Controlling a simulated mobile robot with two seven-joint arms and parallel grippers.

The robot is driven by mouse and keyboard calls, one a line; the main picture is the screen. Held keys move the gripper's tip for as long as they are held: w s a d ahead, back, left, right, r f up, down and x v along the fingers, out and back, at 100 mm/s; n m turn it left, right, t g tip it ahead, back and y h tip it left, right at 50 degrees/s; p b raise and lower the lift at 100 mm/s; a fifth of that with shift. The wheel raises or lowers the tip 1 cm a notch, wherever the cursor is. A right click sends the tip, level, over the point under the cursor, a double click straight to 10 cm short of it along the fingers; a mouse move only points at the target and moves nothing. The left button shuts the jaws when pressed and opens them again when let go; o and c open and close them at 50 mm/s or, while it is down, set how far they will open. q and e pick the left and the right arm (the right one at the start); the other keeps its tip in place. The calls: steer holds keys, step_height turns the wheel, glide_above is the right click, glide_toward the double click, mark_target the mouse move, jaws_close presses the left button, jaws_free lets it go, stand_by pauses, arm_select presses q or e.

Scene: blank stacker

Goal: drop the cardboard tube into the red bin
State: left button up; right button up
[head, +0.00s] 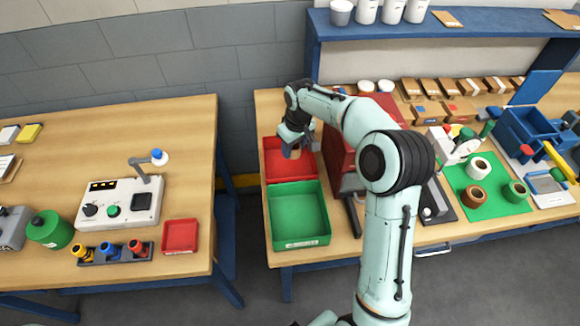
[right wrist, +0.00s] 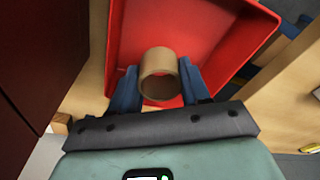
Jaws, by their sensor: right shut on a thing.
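The cardboard tube (right wrist: 159,75) is a short brown ring between the blue fingers of my right gripper (right wrist: 158,84) in the right wrist view. The gripper is shut on it. The red bin (right wrist: 207,32) lies beyond and below the tube in that view. In the head view my right gripper (head: 291,150) is over the red bin (head: 290,169), and a bit of the tube (head: 296,153) shows beside the fingers. The tube's height above the bin floor is hard to tell. My left gripper does not show.
A green bin (head: 298,217) adjoins the red bin in front. A dark red box (head: 338,155) stands just right of the red bin. A green mat (head: 478,190) with several rolls lies farther right. A gap separates this bench from the left table (head: 190,130).

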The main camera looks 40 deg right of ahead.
steer(key=o, duration=1.1)
steer(key=shift+c, duration=0.2)
steer(key=shift+r, duration=0.1)
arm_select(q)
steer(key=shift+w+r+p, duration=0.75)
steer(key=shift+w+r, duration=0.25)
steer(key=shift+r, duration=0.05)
arm_select(e)
step_height(320, 180, up, 13)
steer(key=s, duration=0.1)
steer(key=shift+s, duration=0.3)
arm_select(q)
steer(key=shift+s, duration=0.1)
